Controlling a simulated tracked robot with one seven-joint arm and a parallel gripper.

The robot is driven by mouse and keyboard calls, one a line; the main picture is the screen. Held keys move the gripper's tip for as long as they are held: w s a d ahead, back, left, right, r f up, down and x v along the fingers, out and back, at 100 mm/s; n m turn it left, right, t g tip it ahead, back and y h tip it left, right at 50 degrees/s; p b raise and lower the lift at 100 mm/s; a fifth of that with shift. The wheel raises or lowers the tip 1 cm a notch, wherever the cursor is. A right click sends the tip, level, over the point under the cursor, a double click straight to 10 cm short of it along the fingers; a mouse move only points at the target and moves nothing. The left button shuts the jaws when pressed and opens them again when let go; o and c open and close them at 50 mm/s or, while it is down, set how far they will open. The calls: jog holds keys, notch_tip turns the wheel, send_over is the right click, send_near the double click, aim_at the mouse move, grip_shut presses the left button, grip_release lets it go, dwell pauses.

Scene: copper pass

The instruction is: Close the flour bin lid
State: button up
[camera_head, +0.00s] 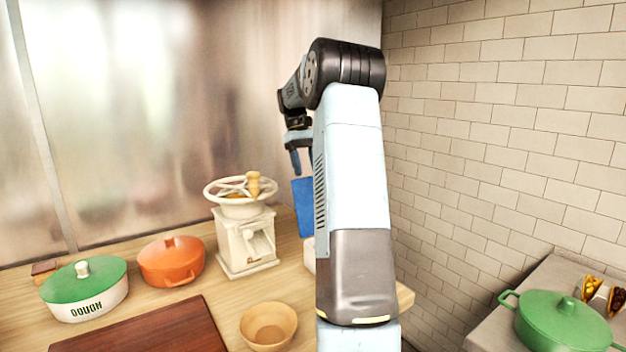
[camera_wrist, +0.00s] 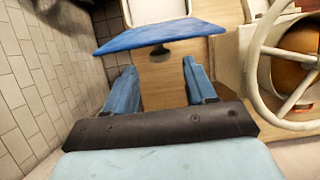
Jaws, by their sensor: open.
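The flour bin is mostly hidden behind my arm in the head view, where a small part of its white body (camera_head: 309,256) shows. Its blue lid (camera_head: 303,208) stands raised above it. In the wrist view the blue lid (camera_wrist: 160,36) lies just beyond my fingertips, with the white bin (camera_wrist: 158,10) past it. My gripper (camera_wrist: 159,85) is open, with bare wooden counter showing between its blue fingers. In the head view my gripper (camera_head: 297,160) hangs just above the lid's upper edge. I cannot tell whether it touches the lid.
A cream grinder with a handwheel (camera_head: 241,225) stands close to the left of the bin. An orange pot (camera_head: 171,262), a green-lidded dough pot (camera_head: 85,290), a wooden bowl (camera_head: 268,326) and a dark board (camera_head: 150,335) are farther left. A tiled wall (camera_head: 480,130) rises at the right.

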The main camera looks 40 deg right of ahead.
aim_at(309, 179)
jog(key=shift+x, duration=2.2)
jog(key=shift+c, duration=0.4)
grip_shut()
